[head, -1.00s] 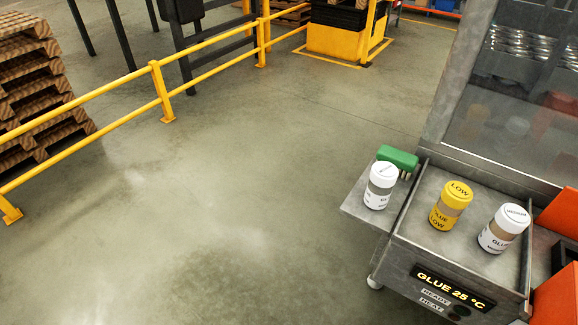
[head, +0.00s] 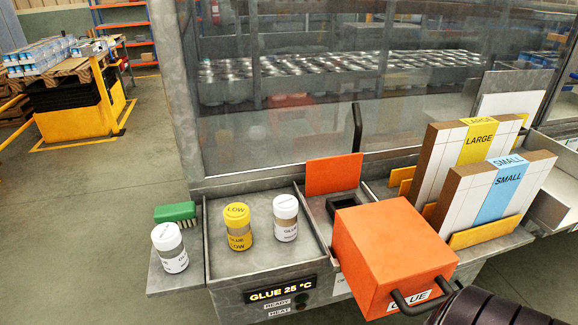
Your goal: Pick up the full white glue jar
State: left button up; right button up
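Two white glue jars with white lids are in the head view. One white jar (head: 170,248) stands upright on the small grey side shelf at the left. The other white jar (head: 286,218) stands upright in the grey tray over the "GLUE 25 °C" display, with "GLUE" on its side. A yellow jar (head: 237,227) marked "LOW" stands to its left in the same tray. How full either white jar is, I cannot tell. Neither gripper is in view.
A green brush (head: 175,212) lies behind the left jar. An orange box (head: 392,258) with a black handle stands right of the tray (head: 222,268). "LARGE" (head: 473,150) and "SMALL" (head: 500,190) boards stand farther right. A clear screen (head: 290,120) rises behind.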

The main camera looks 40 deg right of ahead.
aim_at(285, 207)
jog(key=z, duration=1.25)
